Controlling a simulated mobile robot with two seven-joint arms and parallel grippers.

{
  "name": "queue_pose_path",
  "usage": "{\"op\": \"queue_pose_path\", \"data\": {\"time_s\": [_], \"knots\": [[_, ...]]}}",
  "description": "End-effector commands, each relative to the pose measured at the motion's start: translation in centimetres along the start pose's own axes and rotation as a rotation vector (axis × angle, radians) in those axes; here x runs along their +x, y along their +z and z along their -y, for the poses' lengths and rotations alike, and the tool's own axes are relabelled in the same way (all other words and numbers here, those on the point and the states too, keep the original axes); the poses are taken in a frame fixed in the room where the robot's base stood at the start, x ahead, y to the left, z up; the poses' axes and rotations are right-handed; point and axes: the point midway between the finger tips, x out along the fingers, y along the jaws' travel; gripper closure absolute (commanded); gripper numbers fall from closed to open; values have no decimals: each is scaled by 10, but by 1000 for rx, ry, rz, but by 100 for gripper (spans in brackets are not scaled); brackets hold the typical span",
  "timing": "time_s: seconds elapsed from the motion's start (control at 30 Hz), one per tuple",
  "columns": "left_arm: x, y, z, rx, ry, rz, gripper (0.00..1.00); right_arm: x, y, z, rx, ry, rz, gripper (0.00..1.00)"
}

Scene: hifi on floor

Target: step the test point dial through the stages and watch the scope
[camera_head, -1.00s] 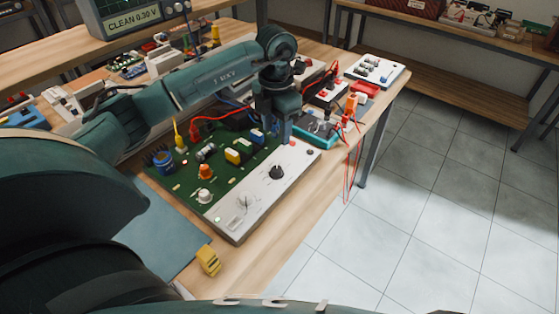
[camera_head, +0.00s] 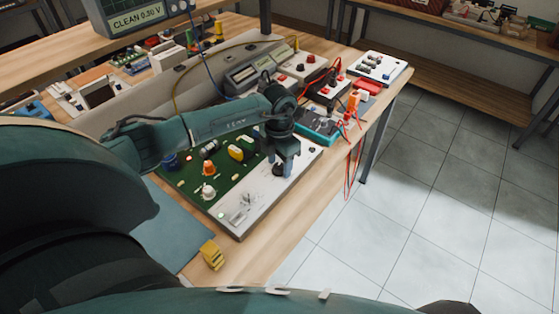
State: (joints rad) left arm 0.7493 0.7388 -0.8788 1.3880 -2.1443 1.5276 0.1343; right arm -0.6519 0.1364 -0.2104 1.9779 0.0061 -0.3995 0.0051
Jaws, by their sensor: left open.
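The test point dial (camera_head: 278,170) is a dark knob on the white panel (camera_head: 257,196) along the right side of the green circuit board (camera_head: 189,179). My left gripper (camera_head: 281,160) is open and points down right over the dial, its fingers close around or just above it; I cannot tell whether they touch it. The gripper hides part of the dial and its markings. The scope (camera_head: 126,18) stands on the raised shelf at the upper left. Its lit screen reads CLEAN and a voltage in small digits. My right gripper is out of view.
A yellow block (camera_head: 211,255) lies near the front edge of the bench. A teal meter (camera_head: 318,126) with red leads, a red-and-white box (camera_head: 327,90) and a grey bench instrument (camera_head: 253,72) stand behind the board. Open tiled floor lies to the right.

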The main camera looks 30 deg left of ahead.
Motion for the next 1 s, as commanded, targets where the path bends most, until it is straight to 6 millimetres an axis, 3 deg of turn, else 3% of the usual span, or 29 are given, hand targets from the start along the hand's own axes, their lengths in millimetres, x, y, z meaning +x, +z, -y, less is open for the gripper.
{"op": "queue_pose_path", "data": {"time_s": [0.07,0.6,1.0], "knots": [[0,0,0,0,0,0,52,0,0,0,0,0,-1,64],[-1,0,0,0,0,1,95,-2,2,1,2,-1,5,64],[1,1,-1,98,2,3,95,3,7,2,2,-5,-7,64]]}}
